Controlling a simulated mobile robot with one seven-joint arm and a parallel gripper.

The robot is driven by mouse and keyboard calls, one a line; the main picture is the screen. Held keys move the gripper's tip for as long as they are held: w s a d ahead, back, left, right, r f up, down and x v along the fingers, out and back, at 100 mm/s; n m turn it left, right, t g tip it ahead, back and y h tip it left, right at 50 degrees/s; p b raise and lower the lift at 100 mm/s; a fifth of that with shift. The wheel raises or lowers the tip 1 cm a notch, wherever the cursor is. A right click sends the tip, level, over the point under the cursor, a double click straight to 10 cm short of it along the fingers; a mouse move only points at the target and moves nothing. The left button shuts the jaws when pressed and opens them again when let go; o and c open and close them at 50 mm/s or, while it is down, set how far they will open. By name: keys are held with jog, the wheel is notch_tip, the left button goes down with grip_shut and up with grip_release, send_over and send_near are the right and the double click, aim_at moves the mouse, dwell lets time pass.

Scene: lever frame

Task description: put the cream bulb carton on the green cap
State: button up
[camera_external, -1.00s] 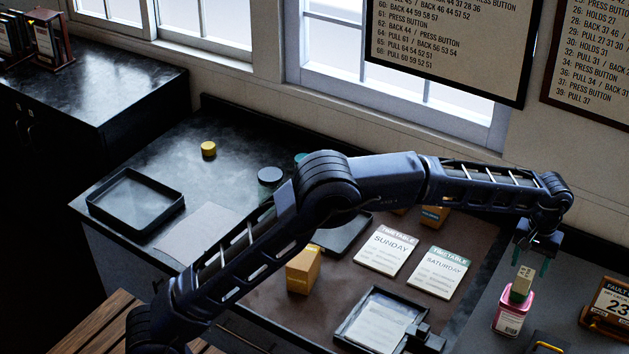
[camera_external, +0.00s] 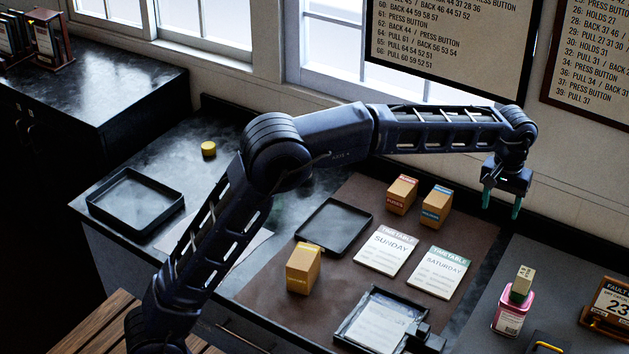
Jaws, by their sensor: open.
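The small cream carton (camera_external: 525,275) stands at the lower right, on the dark greenish cap (camera_external: 518,294) of a pink bottle (camera_external: 508,317). The carton looks upright and touches the cap; its exact footing is too small to tell. My gripper (camera_external: 502,203) is open and empty, with its teal fingers pointing down. It is above and to the left of the carton, well apart from it, near the back edge of the worktop.
A red-labelled box (camera_external: 402,195) and a blue-labelled box (camera_external: 436,207) stand left of my gripper. A yellow-labelled box (camera_external: 303,269), a black tray (camera_external: 334,228) and timetable cards (camera_external: 387,250) lie on the brown mat. A calendar stand (camera_external: 608,304) is right of the bottle.

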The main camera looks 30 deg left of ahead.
jog(key=s+a+r+t, duration=0.1)
jog(key=s+a+r, duration=0.25)
jog(key=a, duration=0.75)
jog(key=s+a+r, duration=0.2)
jog(key=s+a, duration=0.2)
jog(key=a, duration=0.8)
jog(key=s+a+r+t, duration=0.1)
jog(key=s+a+r, duration=0.25)
jog(key=a, duration=0.75)
jog(key=s+a+f, duration=0.4)
jog(key=s+a, duration=0.2)
jog(key=s, duration=0.2)
jog(key=s+a+f+t, duration=0.1)
jog(key=s+a+f, duration=0.3)
jog(key=s+a, duration=0.3)
jog(key=s+a+f+t, duration=0.1)
jog(key=s+a+f, duration=0.3)
jog(key=s+a, duration=0.3)
jog(key=s, duration=0.4)
jog(key=shift+f, duration=0.4)
